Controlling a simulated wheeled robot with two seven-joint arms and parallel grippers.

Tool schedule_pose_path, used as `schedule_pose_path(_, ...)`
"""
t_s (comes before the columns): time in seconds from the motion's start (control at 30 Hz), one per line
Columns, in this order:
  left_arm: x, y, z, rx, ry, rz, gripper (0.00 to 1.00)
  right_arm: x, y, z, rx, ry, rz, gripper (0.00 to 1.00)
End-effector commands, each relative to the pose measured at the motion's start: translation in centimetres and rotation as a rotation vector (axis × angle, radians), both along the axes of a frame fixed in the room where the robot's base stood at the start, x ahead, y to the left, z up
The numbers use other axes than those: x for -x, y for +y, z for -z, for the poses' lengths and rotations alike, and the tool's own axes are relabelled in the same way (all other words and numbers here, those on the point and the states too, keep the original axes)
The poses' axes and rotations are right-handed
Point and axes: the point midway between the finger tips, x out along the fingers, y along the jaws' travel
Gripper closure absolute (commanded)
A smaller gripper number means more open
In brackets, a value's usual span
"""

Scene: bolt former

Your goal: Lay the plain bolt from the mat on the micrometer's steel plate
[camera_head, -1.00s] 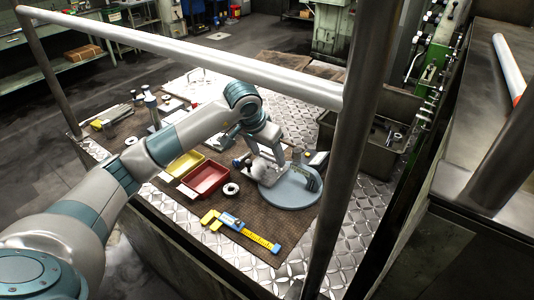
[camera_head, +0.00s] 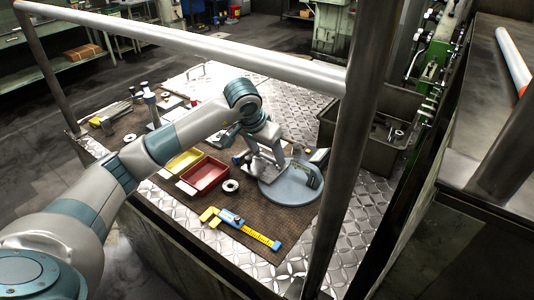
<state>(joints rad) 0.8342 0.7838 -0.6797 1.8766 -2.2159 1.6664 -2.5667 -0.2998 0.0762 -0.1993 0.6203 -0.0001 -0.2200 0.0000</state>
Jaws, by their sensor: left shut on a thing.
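My left arm reaches in from the left, over the mat (camera_head: 215,212). My left gripper (camera_head: 281,163) points down by the round blue-grey disc (camera_head: 290,194), over its far edge. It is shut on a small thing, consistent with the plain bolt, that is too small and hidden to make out. A flat pale plate (camera_head: 262,168) shows just left of the fingers; I cannot tell for sure if it is the micrometer's steel plate. A dark upright piece (camera_head: 314,177) stands on the disc's right side. My right gripper is not in view.
A grey crate (camera_head: 372,150) stands right. A rail (camera_head: 190,44) and a post (camera_head: 347,150) frame the table.

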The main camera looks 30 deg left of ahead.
Motion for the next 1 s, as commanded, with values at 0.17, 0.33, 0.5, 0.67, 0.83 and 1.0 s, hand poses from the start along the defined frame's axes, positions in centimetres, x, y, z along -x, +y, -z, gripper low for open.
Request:
schedule_pose_path(0.17, -0.02, 0.02, 0.24, 0.000, -0.001, 0.000, 0.67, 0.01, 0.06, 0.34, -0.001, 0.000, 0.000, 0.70)
schedule_pose_path(0.33, -0.02, 0.01, 0.27, 0.000, -0.001, 0.000, 0.67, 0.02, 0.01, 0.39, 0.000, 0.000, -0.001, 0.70)
schedule_pose_path(0.5, -0.01, 0.01, 0.27, 0.000, -0.001, 0.000, 0.67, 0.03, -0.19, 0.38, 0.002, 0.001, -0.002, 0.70)
schedule_pose_path(0.67, -0.01, 0.01, 0.27, 0.000, -0.001, 0.000, 0.16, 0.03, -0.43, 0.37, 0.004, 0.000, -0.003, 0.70)
schedule_pose_path(0.83, -0.02, 0.01, 0.27, 0.000, -0.001, 0.000, 0.16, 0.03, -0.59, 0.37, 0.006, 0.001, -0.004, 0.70)
schedule_pose_path(1.0, 0.04, 0.01, 0.20, 0.000, 0.000, 0.000, 0.16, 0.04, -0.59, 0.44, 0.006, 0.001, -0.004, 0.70)
